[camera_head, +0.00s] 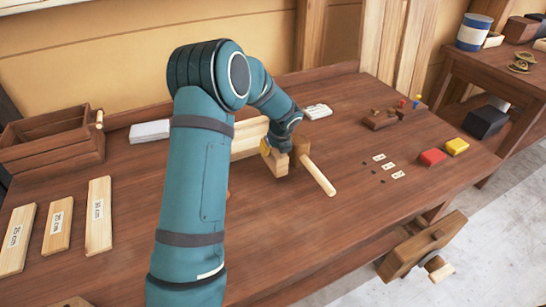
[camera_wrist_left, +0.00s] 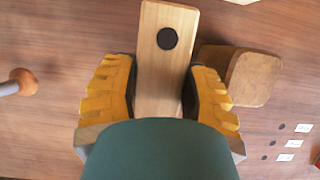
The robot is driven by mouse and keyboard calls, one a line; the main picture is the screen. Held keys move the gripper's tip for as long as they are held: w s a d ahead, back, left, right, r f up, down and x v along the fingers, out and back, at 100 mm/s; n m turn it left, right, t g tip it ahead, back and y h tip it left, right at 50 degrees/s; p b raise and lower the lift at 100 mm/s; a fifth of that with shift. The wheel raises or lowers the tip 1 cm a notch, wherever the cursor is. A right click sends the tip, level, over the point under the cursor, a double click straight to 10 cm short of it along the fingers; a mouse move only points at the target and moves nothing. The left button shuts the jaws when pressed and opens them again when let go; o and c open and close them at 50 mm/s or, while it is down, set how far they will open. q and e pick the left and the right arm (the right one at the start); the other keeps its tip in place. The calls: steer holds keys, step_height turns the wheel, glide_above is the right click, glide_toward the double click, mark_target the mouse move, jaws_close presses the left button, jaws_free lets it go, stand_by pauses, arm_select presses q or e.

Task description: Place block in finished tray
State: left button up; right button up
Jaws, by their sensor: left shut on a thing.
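My left gripper (camera_head: 275,150) reaches over the middle of the workbench. It is shut on a pale wooden block (camera_head: 277,166). In the left wrist view the block (camera_wrist_left: 165,75) stands between the yellow fingers (camera_wrist_left: 160,95) and has a dark round spot near its far end. I cannot tell whether the block touches the bench. A wooden crate-like box (camera_head: 55,145) stands at the left back of the bench. No tray labelled finished can be made out. My right gripper is not in view.
A mallet-like tool with a pale handle (camera_head: 318,175) lies right beside the gripper. Labelled wooden strips (camera_head: 58,225) lie at the left. A vise (camera_head: 425,243) juts from the front edge.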

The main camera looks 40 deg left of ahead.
arm_select(q)
steer(key=shift+f, duration=1.75)
steer(key=shift+f+b, duration=0.15)
steer(key=shift+b, duration=0.15)
steer(key=o, duration=1.2)
steer(key=shift+o, duration=0.2)
